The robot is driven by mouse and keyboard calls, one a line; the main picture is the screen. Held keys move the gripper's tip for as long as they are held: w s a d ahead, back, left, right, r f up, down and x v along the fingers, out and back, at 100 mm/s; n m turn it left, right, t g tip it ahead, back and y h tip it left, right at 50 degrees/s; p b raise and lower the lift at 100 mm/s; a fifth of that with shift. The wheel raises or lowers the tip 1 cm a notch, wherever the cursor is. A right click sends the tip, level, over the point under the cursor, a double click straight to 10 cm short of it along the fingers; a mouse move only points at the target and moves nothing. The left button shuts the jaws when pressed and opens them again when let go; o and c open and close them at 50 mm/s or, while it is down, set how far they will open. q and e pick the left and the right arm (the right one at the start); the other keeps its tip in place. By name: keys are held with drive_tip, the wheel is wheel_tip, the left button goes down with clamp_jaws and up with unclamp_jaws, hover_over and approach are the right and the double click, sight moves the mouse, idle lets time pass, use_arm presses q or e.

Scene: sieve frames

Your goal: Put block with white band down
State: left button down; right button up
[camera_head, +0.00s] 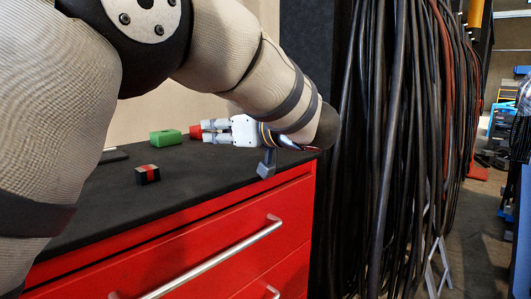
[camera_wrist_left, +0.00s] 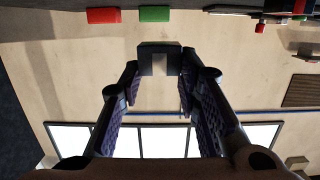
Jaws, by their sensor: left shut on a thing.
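The block with the white band (camera_wrist_left: 160,50) is dark with a pale middle and sits between my left fingertips in the left wrist view. I cannot tell whether the block touches the worktop. The gripper's fingers also show in the left wrist view (camera_wrist_left: 160,85). My right gripper is in neither view.
A black block with a red band (camera_head: 147,175), a green block (camera_head: 165,138) and a red block (camera_head: 195,131) stand on the worktop. A flat dark item (camera_head: 113,156) lies behind at left. Black cables (camera_head: 390,150) hang to the right. The front-middle worktop is clear.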

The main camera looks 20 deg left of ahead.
sight(217, 168)
use_arm(q)
drive_tip(key=shift+w+a+f, duration=0.3)
drive_tip(key=shift+a+f, duration=0.45)
drive_tip(key=shift+f, duration=0.2)
drive_tip(key=shift+w+a+f, duration=0.1)
drive_tip(key=shift+a+f, duration=0.05)
drive_tip(key=shift+f, duration=0.7)
drive_tip(key=shift+a+f, duration=0.15)
drive_tip(key=shift+f, duration=0.65)
drive_tip(key=shift+f, duration=0.1)
drive_tip(key=shift+f, duration=0.15)
drive_tip(key=c, duration=1.2)
unclamp_jaws()
